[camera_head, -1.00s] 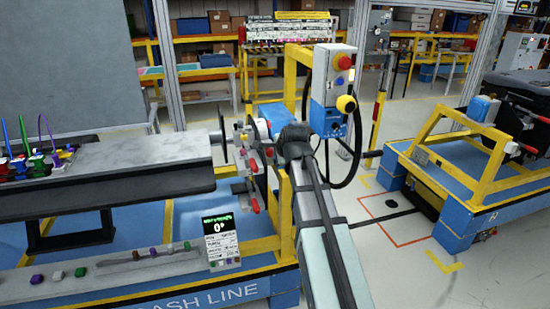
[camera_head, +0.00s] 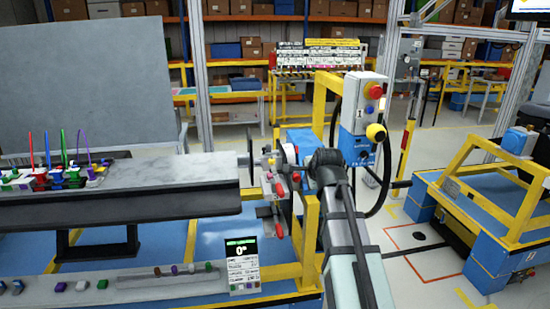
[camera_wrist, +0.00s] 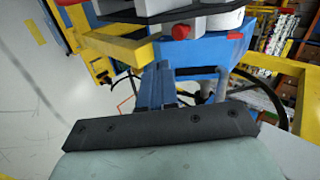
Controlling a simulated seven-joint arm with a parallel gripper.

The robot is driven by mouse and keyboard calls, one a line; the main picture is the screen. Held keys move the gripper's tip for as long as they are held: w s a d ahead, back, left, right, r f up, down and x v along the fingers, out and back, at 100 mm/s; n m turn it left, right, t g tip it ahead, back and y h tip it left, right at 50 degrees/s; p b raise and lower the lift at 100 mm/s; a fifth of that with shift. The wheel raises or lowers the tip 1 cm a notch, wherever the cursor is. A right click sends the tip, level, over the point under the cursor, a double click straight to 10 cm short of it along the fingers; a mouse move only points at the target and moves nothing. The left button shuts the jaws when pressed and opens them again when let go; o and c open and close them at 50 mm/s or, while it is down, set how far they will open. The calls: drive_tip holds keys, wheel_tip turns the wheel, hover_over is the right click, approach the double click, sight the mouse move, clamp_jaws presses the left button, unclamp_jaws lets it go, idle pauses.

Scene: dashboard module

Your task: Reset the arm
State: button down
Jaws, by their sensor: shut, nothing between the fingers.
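My arm comes up from the bottom of the head view, and its dark wrist is beside the yellow-framed fixture with red-handled clamps (camera_head: 277,190). My gripper's fingers are hidden behind the wrist there. In the wrist view my gripper (camera_wrist: 163,68) points away from the dark mounting bar. Its fingers are together with nothing between them. A blue block and a yellow bar of the station lie just beyond the fingertips in that picture; I cannot tell the exact gap.
A control box (camera_head: 362,105) with red and yellow buttons stands right beside my wrist, with a black handwheel (camera_head: 383,180) behind it. A grey beam (camera_head: 190,172) with coloured connectors at its left end lies left. A blue and yellow cart (camera_head: 490,200) stands right, with open floor between.

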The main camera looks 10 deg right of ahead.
drive_tip(key=s+a+f+n+g, duration=0.1)
drive_tip(key=s+f+n+g, duration=0.35)
drive_tip(key=f, duration=0.85)
drive_tip(key=s+a+f+n+g, duration=0.1)
drive_tip(key=s+f+n, duration=0.6)
drive_tip(key=f, duration=0.6)
drive_tip(key=s+a+f+n+g, duration=0.1)
drive_tip(key=s+f+n+g, duration=0.35)
drive_tip(key=f, duration=0.85)
drive_tip(key=s+a+f+g, duration=0.1)
drive_tip(key=s+f+g, duration=0.1)
drive_tip(key=s+f, duration=0.6)
drive_tip(key=s+a+f+g, duration=0.2)
drive_tip(key=s+f, duration=0.6)
drive_tip(key=s, duration=0.8)
drive_tip(key=s+a+f+n+g, duration=0.1)
drive_tip(key=s+a+f+g, duration=0.1)
drive_tip(key=s+f, duration=0.6)
drive_tip(key=s, duration=0.4)
drive_tip(key=shift+f, duration=0.2)
